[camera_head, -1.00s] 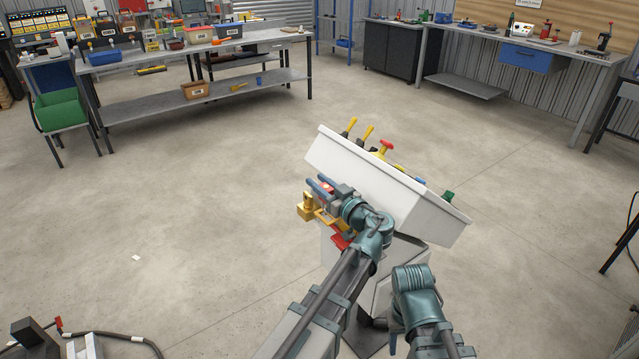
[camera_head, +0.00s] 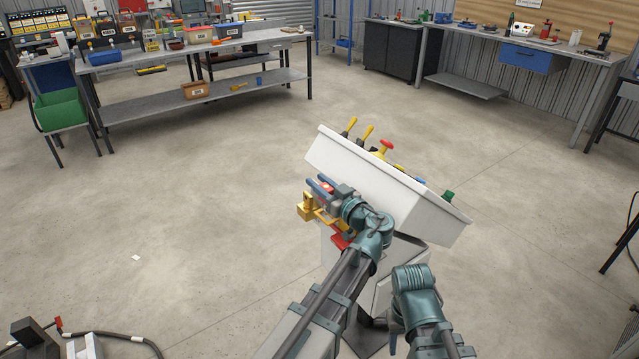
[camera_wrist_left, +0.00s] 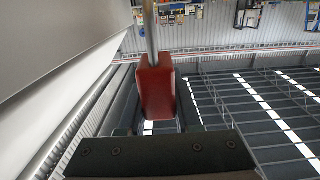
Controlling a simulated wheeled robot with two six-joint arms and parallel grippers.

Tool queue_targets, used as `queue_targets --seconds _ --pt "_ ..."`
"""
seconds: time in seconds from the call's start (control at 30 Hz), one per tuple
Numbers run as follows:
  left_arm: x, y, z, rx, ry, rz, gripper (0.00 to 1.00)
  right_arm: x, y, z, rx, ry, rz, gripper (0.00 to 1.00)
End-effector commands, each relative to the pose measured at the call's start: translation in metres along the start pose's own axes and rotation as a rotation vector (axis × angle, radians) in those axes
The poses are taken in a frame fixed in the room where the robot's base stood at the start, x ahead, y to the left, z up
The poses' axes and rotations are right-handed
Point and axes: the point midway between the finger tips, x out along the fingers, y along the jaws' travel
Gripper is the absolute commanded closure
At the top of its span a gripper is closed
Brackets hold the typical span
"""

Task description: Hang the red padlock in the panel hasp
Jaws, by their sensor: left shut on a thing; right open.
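The red padlock (camera_wrist_left: 158,92) fills the middle of the left wrist view, its metal shackle (camera_wrist_left: 150,28) pointing up in the picture. My left gripper (camera_head: 321,185) is shut on it. In the head view a bit of the red padlock (camera_head: 327,187) shows between the bluish fingers. The gripper is at the left side of the white control panel (camera_head: 375,180). I cannot make out the panel hasp or tell whether the shackle touches anything. My right arm shows at the bottom of the head view, but its gripper is out of sight.
A yellow block (camera_head: 306,208) is just below my left gripper, with a red piece (camera_head: 341,241) lower right. Yellow levers (camera_head: 367,133) and a red knob (camera_head: 386,146) stand on the panel. Workbenches are far back.

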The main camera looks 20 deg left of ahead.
Motion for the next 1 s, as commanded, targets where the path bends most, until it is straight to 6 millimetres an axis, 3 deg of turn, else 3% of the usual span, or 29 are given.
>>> queue_targets --seconds 1.0 --pt "0.0 0.0 0.012 0.0 0.0 0.0 1.0 0.012 -0.001 -0.001 0.0 0.0 0.0 0.5"
